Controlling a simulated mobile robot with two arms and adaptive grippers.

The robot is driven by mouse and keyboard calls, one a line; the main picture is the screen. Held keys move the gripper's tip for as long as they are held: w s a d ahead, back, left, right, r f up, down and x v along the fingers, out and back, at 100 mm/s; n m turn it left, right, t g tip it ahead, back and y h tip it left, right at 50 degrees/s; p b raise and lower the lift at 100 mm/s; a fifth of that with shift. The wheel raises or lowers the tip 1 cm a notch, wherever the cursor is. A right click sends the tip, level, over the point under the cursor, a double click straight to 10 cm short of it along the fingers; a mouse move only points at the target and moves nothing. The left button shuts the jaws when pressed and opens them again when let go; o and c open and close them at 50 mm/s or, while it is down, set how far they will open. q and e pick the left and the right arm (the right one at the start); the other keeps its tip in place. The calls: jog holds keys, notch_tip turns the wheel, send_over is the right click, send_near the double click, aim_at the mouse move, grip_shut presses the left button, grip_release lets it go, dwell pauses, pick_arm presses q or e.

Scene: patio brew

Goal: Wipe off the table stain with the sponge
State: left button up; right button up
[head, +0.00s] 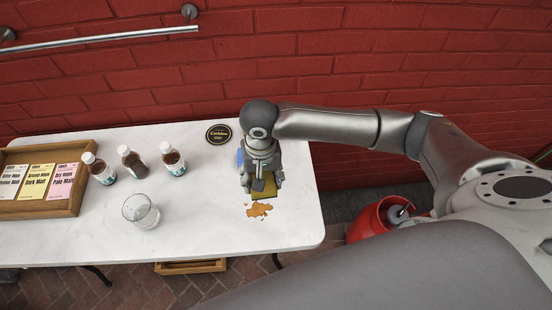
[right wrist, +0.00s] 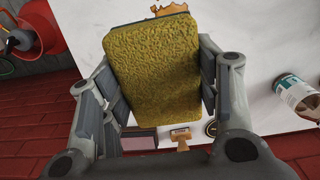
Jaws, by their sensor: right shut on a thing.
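The stain (head: 259,210) is an irregular orange-brown patch near the right end of the white table (head: 213,222). My right gripper (head: 261,184) is shut on the yellow sponge (head: 266,191), just behind the stain in the head view. In the right wrist view the sponge (right wrist: 152,65) sits between the two fingers, its broad textured face to the camera. Part of the stain (right wrist: 170,7) shows past the sponge's top edge; the sponge may hide more. Whether the sponge touches the table is unclear. My left gripper is in neither view.
A clear glass (head: 141,211) and several bottles (head: 131,162) stand to the left. A wooden tray (head: 78,198) holds coloured packets. A round black coaster (head: 218,134) lies at the back. A red container (head: 372,222) stands beyond the right edge. Table around the stain is clear.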

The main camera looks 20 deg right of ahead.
jog(key=m, duration=0.1)
send_over(259, 209)
notch_tip(259, 209, down, 7)
jog(key=shift+d+r, duration=0.1)
jog(key=shift+r, duration=0.1)
notch_tip(259, 209, down, 6)
jog(key=b, duration=0.7)
jog(key=shift+r, duration=0.1)
jog(key=o, duration=1)
jog(key=shift+r, duration=0.1)
jog(key=shift+r+p, duration=0.4)
jog(key=shift+p, duration=0.65)
